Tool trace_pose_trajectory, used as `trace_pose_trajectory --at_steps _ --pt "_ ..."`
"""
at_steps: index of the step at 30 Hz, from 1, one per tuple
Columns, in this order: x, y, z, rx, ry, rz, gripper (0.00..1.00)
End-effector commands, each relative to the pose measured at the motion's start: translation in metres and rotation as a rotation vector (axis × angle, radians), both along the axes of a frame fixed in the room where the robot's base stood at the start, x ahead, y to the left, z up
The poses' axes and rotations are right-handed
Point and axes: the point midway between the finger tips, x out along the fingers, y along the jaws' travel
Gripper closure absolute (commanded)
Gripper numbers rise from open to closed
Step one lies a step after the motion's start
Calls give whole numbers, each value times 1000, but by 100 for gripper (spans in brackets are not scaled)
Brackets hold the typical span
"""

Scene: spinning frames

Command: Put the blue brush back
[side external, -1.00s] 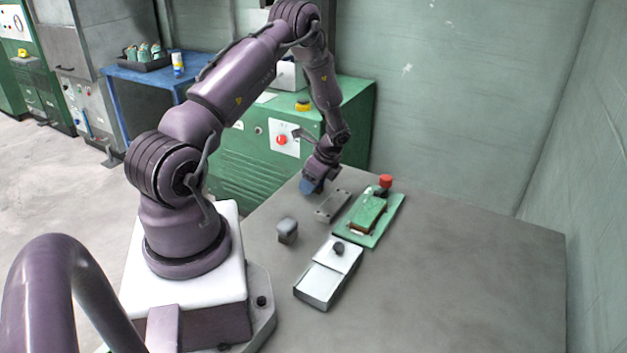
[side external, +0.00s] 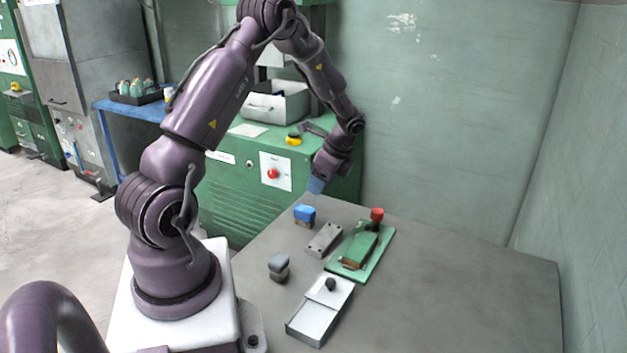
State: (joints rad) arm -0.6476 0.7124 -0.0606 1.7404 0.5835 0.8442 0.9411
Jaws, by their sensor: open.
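The blue brush (side external: 304,214) stands on the grey table near its back left edge, with a blue top and a darker lower part. My gripper (side external: 316,185) is above the table, up and slightly right of the blue brush and apart from it. It is open, and I see nothing held in it; its blue-tinted fingertips point down. A similar grey brush (side external: 279,267) stands nearer the front left. A grey metal block with holes (side external: 324,239) lies just right of and in front of the blue brush.
A green plate (side external: 375,262) carries a green-topped block (side external: 359,250) and a red knob (side external: 377,214). A pale metal box (side external: 308,322) with a dark knob (side external: 330,284) lies in front. The table's right side is clear. A green cabinet (side external: 235,200) stands behind.

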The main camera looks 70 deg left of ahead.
Motion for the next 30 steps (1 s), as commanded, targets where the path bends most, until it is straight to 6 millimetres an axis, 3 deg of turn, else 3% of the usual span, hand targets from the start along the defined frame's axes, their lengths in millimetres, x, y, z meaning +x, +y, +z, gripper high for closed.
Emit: trace_pose_trajectory --at_steps 5,8,12,15,22,27,30 --pt "14 -44 65 48 -142 88 41" --pt "14 -85 110 60 -265 174 41" --pt "-1 -143 160 35 -437 301 41" --pt "-20 -183 188 -12 -552 390 41" --pt "-75 -255 220 -195 -754 585 41" --pt "-104 -282 224 -314 -815 679 41" --pt "-111 -288 224 -348 -826 704 41"
